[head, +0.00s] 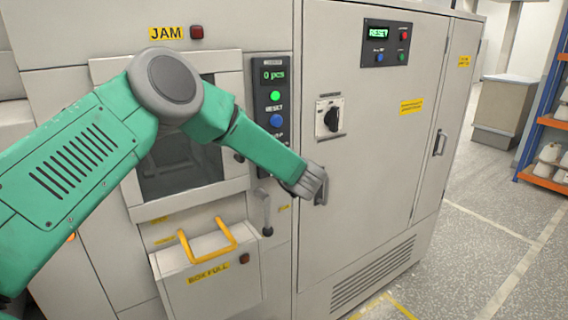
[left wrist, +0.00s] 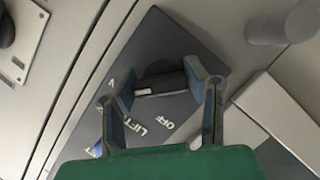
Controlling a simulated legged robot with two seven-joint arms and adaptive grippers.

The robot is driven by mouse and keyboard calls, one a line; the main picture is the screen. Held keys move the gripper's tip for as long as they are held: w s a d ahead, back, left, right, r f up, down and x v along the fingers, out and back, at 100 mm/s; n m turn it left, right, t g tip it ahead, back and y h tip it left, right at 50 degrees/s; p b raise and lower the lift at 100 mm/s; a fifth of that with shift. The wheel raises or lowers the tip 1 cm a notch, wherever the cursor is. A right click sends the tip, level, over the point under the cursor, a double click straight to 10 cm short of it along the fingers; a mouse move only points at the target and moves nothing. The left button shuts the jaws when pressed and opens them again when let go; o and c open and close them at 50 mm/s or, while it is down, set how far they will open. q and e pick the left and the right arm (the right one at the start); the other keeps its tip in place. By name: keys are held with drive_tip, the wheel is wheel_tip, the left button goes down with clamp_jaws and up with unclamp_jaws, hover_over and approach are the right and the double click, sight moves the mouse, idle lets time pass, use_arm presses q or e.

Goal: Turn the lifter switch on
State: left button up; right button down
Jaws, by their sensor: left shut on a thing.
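The lifter switch is a dark knob (left wrist: 160,82) on a dark panel (left wrist: 160,45) in the left wrist view. The lettering LIFT and OFF shows beside it. My left gripper (left wrist: 166,84) has one finger at each end of the knob and is shut on it. I cannot tell from the knob which setting it points to. My right gripper is in neither view.
A black rotary switch (head: 331,117) is on the cabinet door. A lever (head: 266,215) hangs below the control panel. A box with a yellow handle (head: 207,241) is at lower left. The floor at right is open.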

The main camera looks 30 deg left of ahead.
use_arm(q)
drive_tip(key=o, duration=1.1)
drive_tip(key=shift+a+r, duration=0.2)
drive_tip(key=shift+a, duration=0.15)
drive_tip(key=shift+o, duration=0.2)
drive_tip(key=shift+f, duration=0.2)
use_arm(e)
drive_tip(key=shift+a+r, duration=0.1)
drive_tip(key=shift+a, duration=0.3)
use_arm(q)
drive_tip(key=shift+d, duration=0.1)
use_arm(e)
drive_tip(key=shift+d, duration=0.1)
use_arm(q)
drive_tip(key=shift+s+d+r, duration=0.1)
drive_tip(key=shift+s+d, duration=0.15)
drive_tip(key=shift+d, duration=0.25)
drive_tip(key=v, duration=1)
drive_tip(key=shift+s+d, duration=0.2)
drive_tip(key=shift+s, duration=0.15)
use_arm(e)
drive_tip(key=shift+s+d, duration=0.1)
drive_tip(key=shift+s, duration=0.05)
